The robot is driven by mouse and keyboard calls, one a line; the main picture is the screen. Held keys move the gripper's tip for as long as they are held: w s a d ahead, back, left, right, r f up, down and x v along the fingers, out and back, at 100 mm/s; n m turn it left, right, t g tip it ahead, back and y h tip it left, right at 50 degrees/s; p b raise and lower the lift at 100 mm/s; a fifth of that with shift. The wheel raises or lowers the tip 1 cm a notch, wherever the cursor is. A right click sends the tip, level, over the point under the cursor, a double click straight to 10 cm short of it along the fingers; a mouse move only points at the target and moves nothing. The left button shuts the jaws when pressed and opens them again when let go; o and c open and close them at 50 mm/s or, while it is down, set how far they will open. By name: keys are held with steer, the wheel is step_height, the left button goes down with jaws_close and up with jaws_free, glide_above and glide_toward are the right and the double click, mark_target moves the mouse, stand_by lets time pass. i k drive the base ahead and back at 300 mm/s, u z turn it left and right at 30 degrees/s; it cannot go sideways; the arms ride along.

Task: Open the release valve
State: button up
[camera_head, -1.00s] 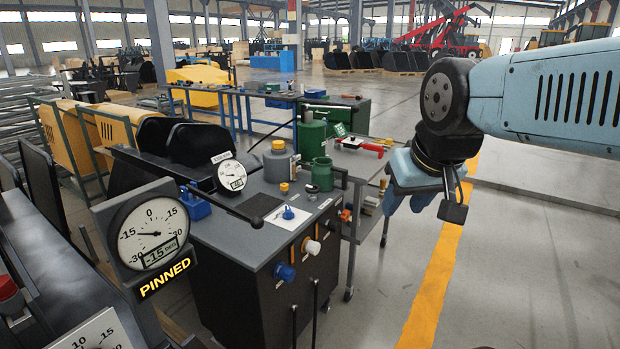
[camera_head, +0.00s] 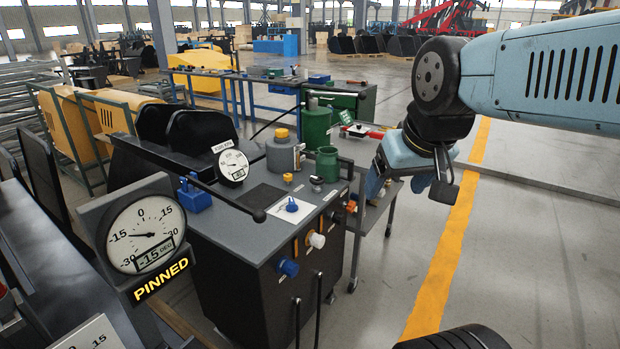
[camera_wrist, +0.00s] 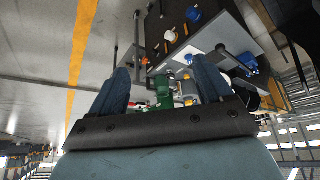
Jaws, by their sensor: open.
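A small blue-handled valve (camera_head: 291,206) stands on a white plate on top of the dark grey cart (camera_head: 225,225). I cannot tell whether it is the release valve. A blue knob (camera_head: 288,268) and a white knob (camera_head: 316,240) stick out of the cart's front; the blue knob also shows in the wrist view (camera_wrist: 193,14). My gripper (camera_head: 398,184) is in the air right of the cart, apart from these controls. In the wrist view its two blue fingers (camera_wrist: 163,82) are spread, with nothing held between them.
A round gauge (camera_head: 233,165), a lever with a black ball end and a blue block (camera_head: 194,194) are on the cart. Grey and green canisters (camera_head: 327,163) stand at its back right. A large dial (camera_head: 145,235) reads -15 DEG above a PINNED sign. Floor at right is clear.

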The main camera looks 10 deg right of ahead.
mark_target(315, 180)
steer(key=k, duration=1.15)
steer(key=z, duration=0.55)
steer(key=i, duration=1.65)
steer(key=z, duration=0.2)
